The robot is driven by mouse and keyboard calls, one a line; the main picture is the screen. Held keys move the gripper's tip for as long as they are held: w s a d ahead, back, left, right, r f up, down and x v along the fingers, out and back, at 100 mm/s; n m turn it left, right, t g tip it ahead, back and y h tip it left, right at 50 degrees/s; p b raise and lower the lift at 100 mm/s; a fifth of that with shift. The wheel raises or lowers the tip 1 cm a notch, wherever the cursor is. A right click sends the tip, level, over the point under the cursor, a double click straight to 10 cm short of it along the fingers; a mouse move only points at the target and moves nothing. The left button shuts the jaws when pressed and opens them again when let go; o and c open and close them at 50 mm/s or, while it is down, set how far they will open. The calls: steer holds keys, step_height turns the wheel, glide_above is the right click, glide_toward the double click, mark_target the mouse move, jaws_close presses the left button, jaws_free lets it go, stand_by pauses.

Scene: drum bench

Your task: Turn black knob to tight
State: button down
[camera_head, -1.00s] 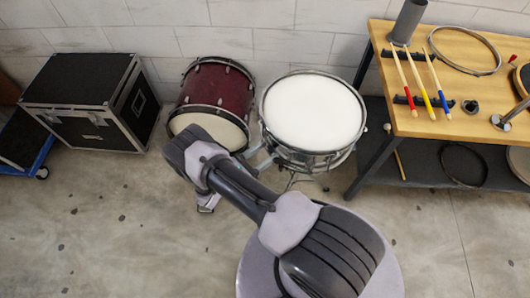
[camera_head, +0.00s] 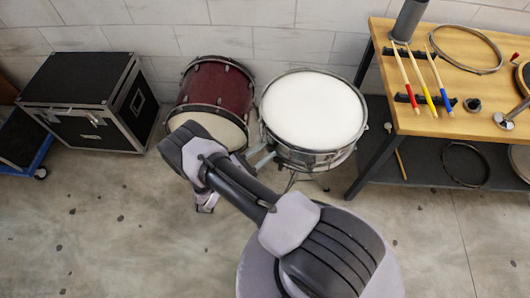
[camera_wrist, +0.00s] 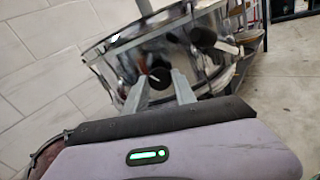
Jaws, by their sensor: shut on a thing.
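The chrome snare drum (camera_head: 310,156) with a white head stands on a stand right of the red drum. In the wrist view its shell (camera_wrist: 125,58) fills the upper middle and appears tilted. The black knob (camera_wrist: 160,78) is on the shell side, with a pale line across its face. My gripper (camera_wrist: 160,88) is shut on the knob, one grey finger on either side. In the head view my gripper (camera_head: 264,155) reaches the near left side of the drum, and the knob cannot be made out there.
A red drum (camera_head: 220,83) stands just left of the snare drum, close to my wrist. A black case (camera_head: 75,95) is at far left. A wooden bench (camera_head: 450,125) with drumsticks and hoops stands at right. The floor in front is open.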

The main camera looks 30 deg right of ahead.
steer(key=m+b, duration=0.1)
steer(key=m, duration=0.2)
steer(key=shift+f+m, duration=0.1)
steer(key=shift+m, duration=0.2)
steer(key=m+b, duration=0.1)
steer(key=m, duration=0.2)
steer(key=shift+m, duration=0.3)
steer(key=m+b, duration=0.1)
steer(key=m, duration=0.5)
steer(key=shift+m, duration=0.3)
steer(key=m+b, duration=0.1)
steer(key=m, duration=1.1)
steer(key=shift+m, duration=0.7)
steer(key=c, duration=1)
jaws_free()
